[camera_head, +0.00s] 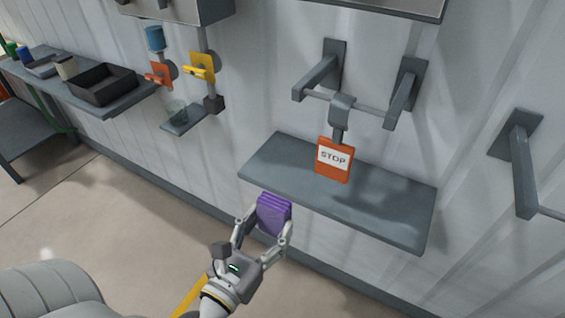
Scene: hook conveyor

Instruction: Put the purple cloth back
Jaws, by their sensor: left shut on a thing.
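The purple cloth (274,212) is a small folded stack, held upright between the fingers of my left gripper (262,228). The gripper is shut on it. The cloth is in front of the near left edge of a grey wall shelf (390,212); I cannot tell whether it touches the shelf. My right gripper does not show.
An orange STOP sign (334,160) hangs from a hook on a rail above the shelf. Wall brackets stick out above and at the right.

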